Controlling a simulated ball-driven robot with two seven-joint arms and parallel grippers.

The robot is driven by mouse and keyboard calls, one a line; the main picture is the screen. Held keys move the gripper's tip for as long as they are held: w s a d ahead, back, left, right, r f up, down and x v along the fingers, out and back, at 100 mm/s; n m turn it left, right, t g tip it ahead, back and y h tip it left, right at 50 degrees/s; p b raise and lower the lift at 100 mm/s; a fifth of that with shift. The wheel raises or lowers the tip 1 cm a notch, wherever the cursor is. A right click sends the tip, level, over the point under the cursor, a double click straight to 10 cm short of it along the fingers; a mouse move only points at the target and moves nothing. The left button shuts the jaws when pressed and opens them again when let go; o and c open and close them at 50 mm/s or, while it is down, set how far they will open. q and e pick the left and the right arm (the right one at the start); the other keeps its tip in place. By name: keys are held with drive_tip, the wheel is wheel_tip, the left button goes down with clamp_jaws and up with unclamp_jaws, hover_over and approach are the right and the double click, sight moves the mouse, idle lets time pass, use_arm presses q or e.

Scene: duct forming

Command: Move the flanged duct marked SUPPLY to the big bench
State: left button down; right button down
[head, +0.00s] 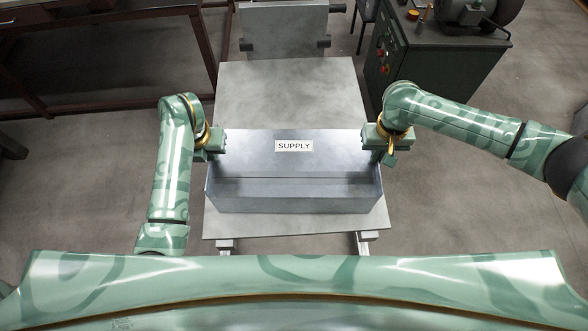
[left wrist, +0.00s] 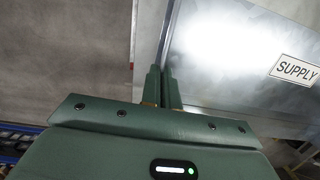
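The flanged duct (head: 295,190), a grey sheet-metal box form with a white SUPPLY label, lies on a grey-topped table (head: 285,90) in front of me. Its label also shows in the left wrist view (left wrist: 296,70). My left gripper (head: 218,146) is at the duct's left end. In the left wrist view its fingers (left wrist: 163,88) are close together with the duct's thin edge between them. My right gripper (head: 383,157) is at the duct's right end; its finger gap is not clear. A large dark-framed bench (head: 120,102) stands at the upper left, possibly the big bench.
A dark green machine cabinet (head: 450,75) with buttons stands at the upper right. A grey metal piece with dark handles (head: 283,25) is beyond the table. Bare concrete floor (head: 90,165) lies on both sides of the table.

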use_arm(q)
drive_tip(key=shift+r, duration=0.2)
use_arm(e)
drive_tip(key=shift+w+r, duration=0.1)
drive_tip(key=shift+r, duration=0.15)
